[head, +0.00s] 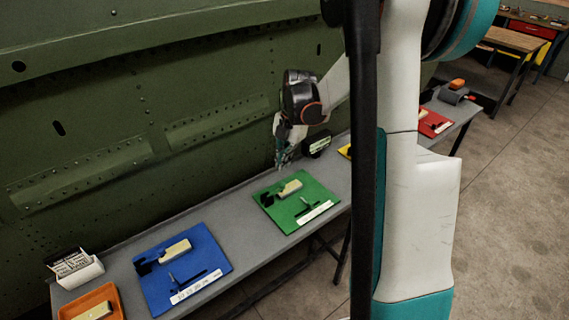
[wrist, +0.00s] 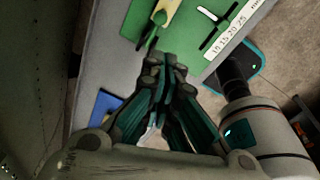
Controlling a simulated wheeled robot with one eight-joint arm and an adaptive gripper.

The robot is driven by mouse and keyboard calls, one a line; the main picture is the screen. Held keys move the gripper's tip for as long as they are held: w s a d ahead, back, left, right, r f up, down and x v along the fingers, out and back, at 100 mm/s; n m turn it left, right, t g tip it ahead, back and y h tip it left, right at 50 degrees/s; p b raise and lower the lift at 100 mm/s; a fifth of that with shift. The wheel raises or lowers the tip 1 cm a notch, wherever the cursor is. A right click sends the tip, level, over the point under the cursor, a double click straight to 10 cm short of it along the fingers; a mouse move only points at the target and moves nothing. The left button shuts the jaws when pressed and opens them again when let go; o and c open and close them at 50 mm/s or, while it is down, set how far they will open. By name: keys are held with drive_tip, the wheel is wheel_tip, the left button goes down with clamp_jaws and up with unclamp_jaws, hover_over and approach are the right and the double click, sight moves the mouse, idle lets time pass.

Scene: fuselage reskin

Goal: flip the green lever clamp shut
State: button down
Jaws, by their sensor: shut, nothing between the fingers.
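The green board (head: 318,193) lies on the grey bench and carries a clamp with a cream block (head: 290,188) and a small black part (head: 267,199) at its left end. A thin dark bar (head: 304,204) lies in front of the block. The green board (wrist: 192,45) also shows at the top of the wrist view, with the cream block (wrist: 168,10) and black part (wrist: 149,37). My gripper (head: 281,164) is above the bench, behind the board's far edge. In the wrist view my gripper (wrist: 164,62) is shut and empty, its tips close to the black part; contact is unclear.
A blue board (head: 205,258) with a similar clamp lies left on the bench. An orange tray (head: 75,306) and a white box (head: 76,270) sit at the far left. A black item (head: 317,145) stands behind the green board. The riveted green wall (head: 150,110) rises behind.

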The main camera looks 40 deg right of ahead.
drive_tip(key=d+r+p, duration=0.1)
drive_tip(key=d+r, duration=0.1)
drive_tip(key=d, duration=0.5)
drive_tip(key=shift+w+d, duration=0.15)
drive_tip(key=shift+d, duration=0.05)
